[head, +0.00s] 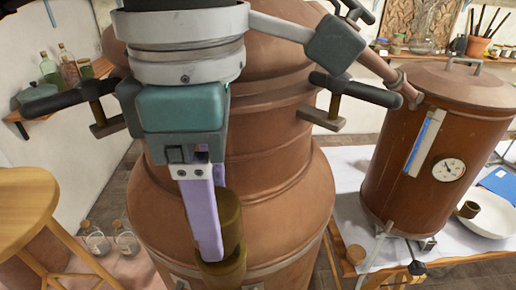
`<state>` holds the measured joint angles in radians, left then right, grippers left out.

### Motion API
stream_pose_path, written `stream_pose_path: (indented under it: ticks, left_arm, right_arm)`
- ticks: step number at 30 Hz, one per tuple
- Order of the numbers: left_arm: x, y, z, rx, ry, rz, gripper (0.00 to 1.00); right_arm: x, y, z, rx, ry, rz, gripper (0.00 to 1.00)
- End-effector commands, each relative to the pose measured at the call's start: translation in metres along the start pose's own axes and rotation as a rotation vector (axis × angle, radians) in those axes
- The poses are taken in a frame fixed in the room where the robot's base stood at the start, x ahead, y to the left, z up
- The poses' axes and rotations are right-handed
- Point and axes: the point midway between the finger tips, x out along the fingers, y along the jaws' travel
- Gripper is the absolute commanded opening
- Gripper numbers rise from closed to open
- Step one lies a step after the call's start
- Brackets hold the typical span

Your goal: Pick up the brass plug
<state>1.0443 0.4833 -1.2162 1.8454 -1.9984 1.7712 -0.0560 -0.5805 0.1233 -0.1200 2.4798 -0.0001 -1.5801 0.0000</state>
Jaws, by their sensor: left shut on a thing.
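My left gripper (205,215) hangs down in front of the large copper still (285,205), with its lilac finger pointing downward. It is shut on the brass plug (231,225), a dull olive-brown cylindrical piece with a wider lower end. The plug shows to the right of the finger and below its tip. The finger hides part of the plug, and the second finger is mostly hidden. I cannot tell whether the plug touches the still behind it. My right gripper is not in view.
A copper condenser drum (437,150) with a dial stands on the white-covered table (345,215) at right. Beside it are a white dish (490,222) and a small brown cup (468,209). A wooden stool (28,205) stands at left, near glass bottles on the floor. Black-handled clamps flank the still.

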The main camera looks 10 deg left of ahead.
Motion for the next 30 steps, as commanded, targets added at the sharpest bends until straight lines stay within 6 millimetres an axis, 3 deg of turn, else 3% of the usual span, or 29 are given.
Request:
stream_pose_path:
  ticks: [1, 9, 15, 21, 30]
  left_arm:
    - [-0.019, 0.001, 0.000, 0.000, -0.002, 0.003, 0.00]
    - [-0.097, 0.001, 0.000, 0.001, -0.002, 0.004, 0.00]
    - [-0.144, 0.001, 0.000, 0.000, -0.002, 0.003, 0.00]
    - [-0.167, 0.001, 0.000, 0.000, -0.001, 0.002, 0.00]
    - [-0.170, 0.000, 0.000, 0.000, -0.001, 0.000, 0.00]
  right_arm:
    - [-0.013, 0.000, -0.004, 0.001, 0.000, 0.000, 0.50]
    - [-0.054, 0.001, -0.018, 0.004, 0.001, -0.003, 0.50]
    - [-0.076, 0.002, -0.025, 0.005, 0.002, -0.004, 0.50]
    - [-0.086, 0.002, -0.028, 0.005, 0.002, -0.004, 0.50]
    - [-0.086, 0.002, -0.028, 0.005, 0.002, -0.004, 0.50]
